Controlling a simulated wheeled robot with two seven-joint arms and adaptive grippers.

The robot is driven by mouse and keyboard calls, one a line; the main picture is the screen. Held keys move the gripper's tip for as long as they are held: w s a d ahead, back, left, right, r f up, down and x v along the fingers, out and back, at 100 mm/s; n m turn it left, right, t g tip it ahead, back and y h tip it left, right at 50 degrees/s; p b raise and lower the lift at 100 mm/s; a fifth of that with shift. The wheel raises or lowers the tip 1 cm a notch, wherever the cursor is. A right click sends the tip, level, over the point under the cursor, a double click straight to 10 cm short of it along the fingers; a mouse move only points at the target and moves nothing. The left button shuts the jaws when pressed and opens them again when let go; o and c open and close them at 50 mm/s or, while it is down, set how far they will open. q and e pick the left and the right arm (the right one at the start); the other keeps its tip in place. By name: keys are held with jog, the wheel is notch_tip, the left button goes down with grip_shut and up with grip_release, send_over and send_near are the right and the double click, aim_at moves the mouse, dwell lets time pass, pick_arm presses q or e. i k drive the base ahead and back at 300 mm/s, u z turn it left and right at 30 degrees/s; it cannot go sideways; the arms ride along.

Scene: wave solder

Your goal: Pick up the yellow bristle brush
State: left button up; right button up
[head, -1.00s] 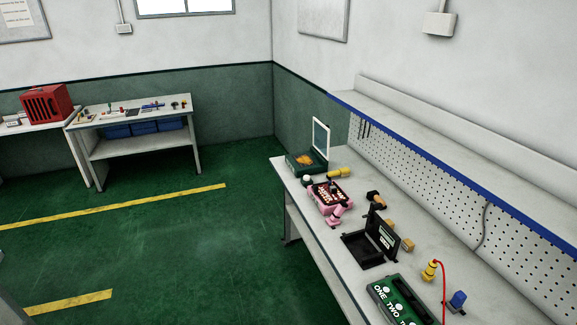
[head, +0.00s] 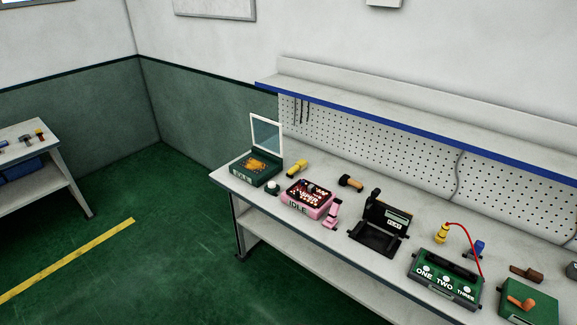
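A small yellow tool (head: 297,169) lies on the long workbench (head: 235,171), just right of the green box with the raised lid. It may be the yellow bristle brush, but it is too small to make out bristles. A yellow upright piece (head: 442,233) with a red cable stands further right, behind the green ONE TWO THREE box. An orange-and-black tool (head: 350,183) lies between them, toward the back. Neither of my grippers is in view.
The green box (head: 256,172), pink IDLE box (head: 307,199), open black case (head: 376,240) and ONE TWO THREE box (head: 446,279) line the bench. A pegboard (head: 400,160) and blue-edged shelf (head: 420,134) rise behind.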

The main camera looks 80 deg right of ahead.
aim_at(301, 165)
jog(key=z, duration=0.6)
jog(key=i, duration=1)
jog(key=z, duration=1)
